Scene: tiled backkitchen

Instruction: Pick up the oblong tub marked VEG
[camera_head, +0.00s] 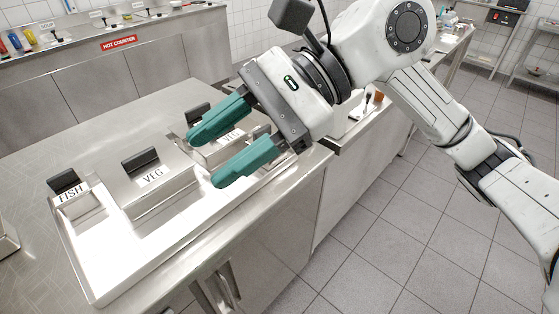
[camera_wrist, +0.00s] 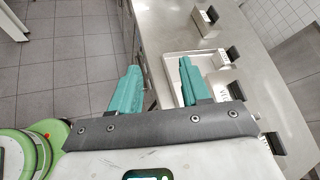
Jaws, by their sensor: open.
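A steel tub marked VEG (camera_head: 165,195), with a black grip at its back edge, sits in the middle of a shallow steel tray (camera_head: 95,285). A second tub, its label partly hidden but starting "VE" (camera_head: 232,135), sits to its right behind my fingers; its full shape is hidden. A small tub marked FISH (camera_head: 75,203) is at the tray's left end. My gripper (camera_head: 208,158) is open and empty, its teal fingers above the tray's right part, apart from the tubs.
The tray lies on a steel counter (camera_head: 110,115) near its front edge. Another steel container (camera_head: 7,238) shows at the left picture edge. A back counter with a HOT COUNTER sign (camera_head: 118,42) holds bottles. Bare counter lies behind the tray; tiled floor (camera_head: 370,240) is to the right.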

